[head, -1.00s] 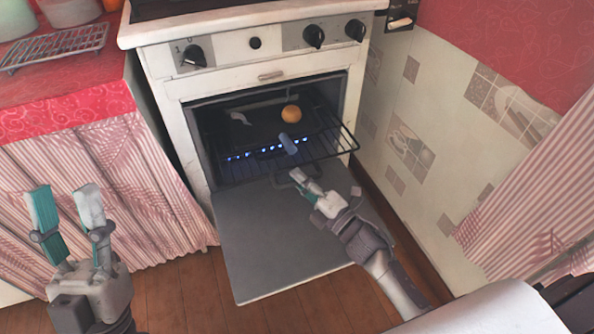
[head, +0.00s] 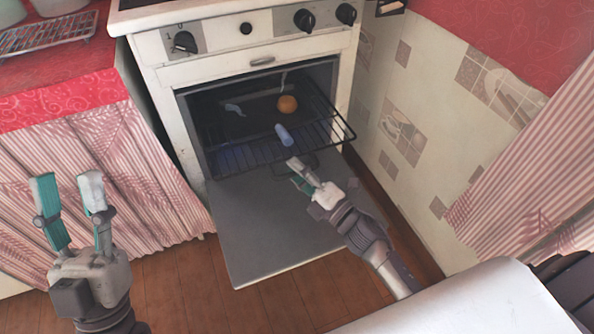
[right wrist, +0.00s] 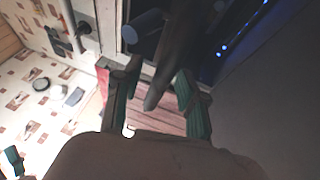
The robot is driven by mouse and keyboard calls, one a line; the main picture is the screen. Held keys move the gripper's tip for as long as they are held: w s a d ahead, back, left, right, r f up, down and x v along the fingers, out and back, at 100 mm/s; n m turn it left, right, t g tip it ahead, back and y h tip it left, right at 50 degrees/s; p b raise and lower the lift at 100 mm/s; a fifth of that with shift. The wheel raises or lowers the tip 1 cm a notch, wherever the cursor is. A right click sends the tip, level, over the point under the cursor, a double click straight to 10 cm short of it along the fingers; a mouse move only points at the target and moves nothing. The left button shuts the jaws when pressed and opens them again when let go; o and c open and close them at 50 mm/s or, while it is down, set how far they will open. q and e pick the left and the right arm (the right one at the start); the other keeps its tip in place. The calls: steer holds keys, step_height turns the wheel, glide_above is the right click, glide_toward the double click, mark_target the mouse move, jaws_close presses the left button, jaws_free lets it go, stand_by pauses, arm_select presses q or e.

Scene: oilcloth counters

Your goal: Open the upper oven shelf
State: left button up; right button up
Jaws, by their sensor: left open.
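The white oven (head: 155,110) stands open, with its grey door (head: 265,235) folded down. A dark wire shelf (head: 335,130) sticks out of the oven on the right. An orange ball-shaped item (head: 287,103) and a blue-grey cylinder (head: 284,134) are at the shelf. My right gripper (head: 298,175) is at the shelf's front edge, above the door. In the right wrist view its fingers (right wrist: 158,95) are apart, with a dark bar (right wrist: 175,60) between or beyond them; contact is unclear. My left gripper (head: 68,195) is open and empty, far left of the oven.
A red-topped counter (head: 60,65) with a striped curtain stands left of the oven. A tiled wall (head: 420,140) is close on the right. Oven knobs (head: 304,19) are above the opening. Wooden floor (head: 190,285) is clear in front.

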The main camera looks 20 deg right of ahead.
steer(key=shift+s, duration=0.1)
steer(key=v, duration=1.2)
